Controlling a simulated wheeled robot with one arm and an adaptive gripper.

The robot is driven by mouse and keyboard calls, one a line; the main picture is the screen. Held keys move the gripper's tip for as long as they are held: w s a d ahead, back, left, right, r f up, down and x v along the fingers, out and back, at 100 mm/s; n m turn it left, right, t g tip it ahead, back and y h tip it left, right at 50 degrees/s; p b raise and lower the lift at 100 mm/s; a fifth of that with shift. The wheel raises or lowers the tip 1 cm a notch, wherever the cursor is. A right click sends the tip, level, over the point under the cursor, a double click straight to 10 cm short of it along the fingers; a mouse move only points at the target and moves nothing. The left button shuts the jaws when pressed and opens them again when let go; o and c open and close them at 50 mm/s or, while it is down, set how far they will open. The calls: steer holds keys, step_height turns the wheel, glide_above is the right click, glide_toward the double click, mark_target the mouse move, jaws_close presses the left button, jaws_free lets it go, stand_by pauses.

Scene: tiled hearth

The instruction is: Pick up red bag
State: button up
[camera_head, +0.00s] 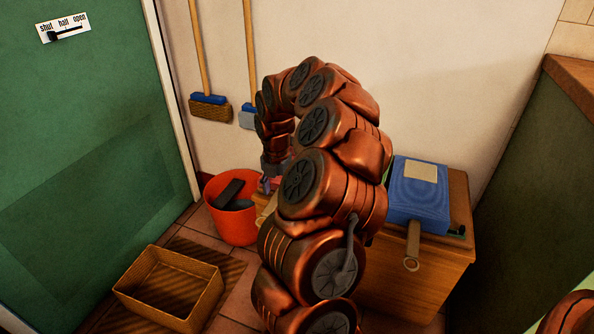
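My coppery arm arches up through the middle of the view and bends down at its far end. My gripper (271,170) points downward behind the arm, over the left end of a wooden chest. Its fingers are too small and covered to tell whether they are open or shut. A small patch of pinkish-red (268,184) shows just below it. I cannot tell whether that patch is the red bag or whether the gripper touches it. No other red bag is clearly visible; the arm hides much of the chest top.
An orange-red bucket (232,224) holding dark pieces stands left of the wooden chest (416,272). A blue box-like thing (418,190) lies on the chest's right part. An empty wicker basket (170,288) sits on a mat at lower left.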

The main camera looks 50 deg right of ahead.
steer(key=shift+f, duration=0.65)
jaws_close()
